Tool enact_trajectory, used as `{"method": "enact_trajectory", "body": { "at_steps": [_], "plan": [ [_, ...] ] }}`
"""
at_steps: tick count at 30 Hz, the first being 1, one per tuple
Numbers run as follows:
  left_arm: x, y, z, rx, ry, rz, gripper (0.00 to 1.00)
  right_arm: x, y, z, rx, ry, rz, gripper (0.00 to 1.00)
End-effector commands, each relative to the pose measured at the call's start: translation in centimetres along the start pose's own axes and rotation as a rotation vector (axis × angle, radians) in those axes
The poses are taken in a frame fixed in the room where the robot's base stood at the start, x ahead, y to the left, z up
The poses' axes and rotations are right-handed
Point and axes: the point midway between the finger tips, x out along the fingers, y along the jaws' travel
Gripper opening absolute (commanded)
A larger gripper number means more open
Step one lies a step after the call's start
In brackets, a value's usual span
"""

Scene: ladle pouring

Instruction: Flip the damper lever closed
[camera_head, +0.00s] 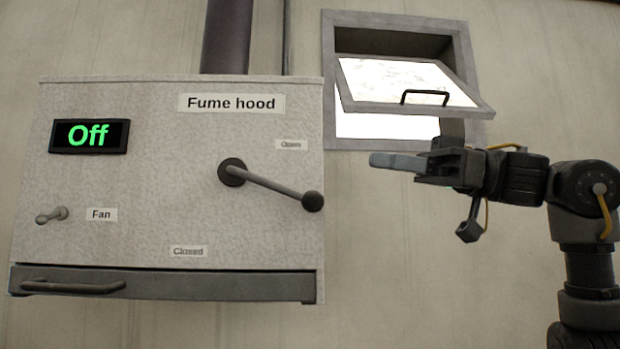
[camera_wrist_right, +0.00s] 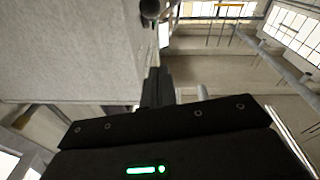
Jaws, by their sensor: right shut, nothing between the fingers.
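The damper lever (camera_head: 272,186) is a grey rod on the front of the fume hood box (camera_head: 130,205). It runs from a round dark pivot rightward and slightly down to a dark ball knob (camera_head: 312,201). An "Open" label (camera_head: 290,144) is above the rod and a "Closed" label (camera_head: 188,251) is below and left of the pivot. My right gripper (camera_head: 385,160) is shut and empty, right of the knob and a little higher, apart from it in the picture. In the right wrist view a dark round knob (camera_wrist_right: 150,10) shows at the top, beyond the fingers (camera_wrist_right: 157,88). My left gripper is not in view.
A display (camera_head: 89,136) reads "Off" above a small fan switch (camera_head: 52,215). A dark sash with a handle (camera_head: 73,287) runs along the hood's bottom. A tilted-open window (camera_head: 410,83) with a black handle is behind my right gripper. The wall below is bare.

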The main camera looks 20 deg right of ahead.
Motion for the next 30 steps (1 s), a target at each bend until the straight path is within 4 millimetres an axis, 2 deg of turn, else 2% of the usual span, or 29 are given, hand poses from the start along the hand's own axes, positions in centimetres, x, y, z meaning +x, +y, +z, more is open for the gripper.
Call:
{"method": "enact_trajectory", "body": {
  "at_steps": [5,8,11,22,24,30],
  "plan": [
    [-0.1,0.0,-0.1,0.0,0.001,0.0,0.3,0.2,0.1,-0.1,-0.001,0.001,0.0,0.0],
    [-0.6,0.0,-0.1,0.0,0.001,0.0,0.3,1.1,0.1,-0.1,0.0,0.0,-0.001,0.0],
    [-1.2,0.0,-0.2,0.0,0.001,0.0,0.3,2.5,0.1,-0.2,-0.001,0.0,-0.003,0.0],
    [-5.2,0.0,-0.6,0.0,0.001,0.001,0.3,10.3,0.1,-0.5,0.0,0.001,-0.003,0.0],
    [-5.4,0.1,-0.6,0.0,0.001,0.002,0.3,10.5,0.2,0.8,0.002,0.0,0.0,0.0],
    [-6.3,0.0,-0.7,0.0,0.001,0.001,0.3,10.9,0.2,2.9,0.002,0.002,0.0,0.0]
  ]
}}
